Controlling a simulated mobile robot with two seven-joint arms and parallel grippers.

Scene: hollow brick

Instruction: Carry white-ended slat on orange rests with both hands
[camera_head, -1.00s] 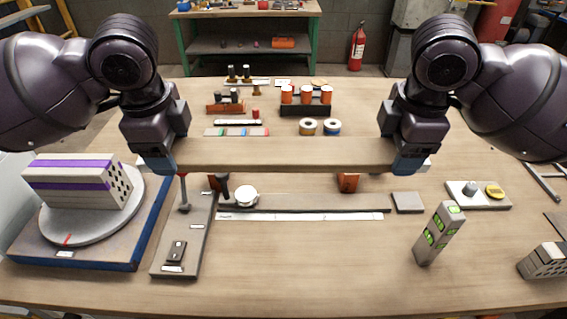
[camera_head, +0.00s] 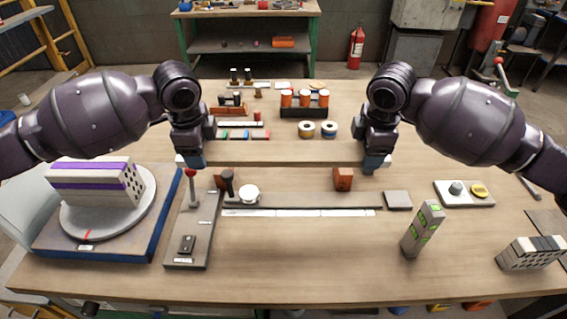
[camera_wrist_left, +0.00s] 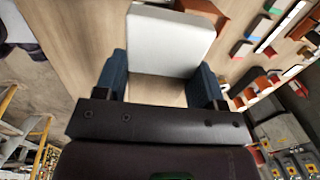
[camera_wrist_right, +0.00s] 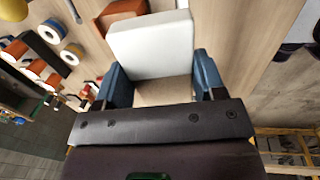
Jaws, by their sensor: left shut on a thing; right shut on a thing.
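The wooden slat (camera_head: 285,151) spans between my two grippers, level across the head view. One white end shows in the left wrist view (camera_wrist_left: 168,42), the other in the right wrist view (camera_wrist_right: 152,45). My left gripper (camera_head: 195,161) is shut on the slat near its left end. My right gripper (camera_head: 374,163) is shut on it near its right end. The right orange rest (camera_head: 343,179) shows just in front of the slat's near edge. The gap between slat and table is hard to judge.
A lever stand (camera_head: 194,225) and a long grey strip with a white disc (camera_head: 248,192) lie in front. A turntable (camera_head: 107,215) with a striped block stands left. A grey-green upright block (camera_head: 422,229) stands right. Spools (camera_head: 306,129) and orange-capped jars (camera_head: 304,99) lie behind.

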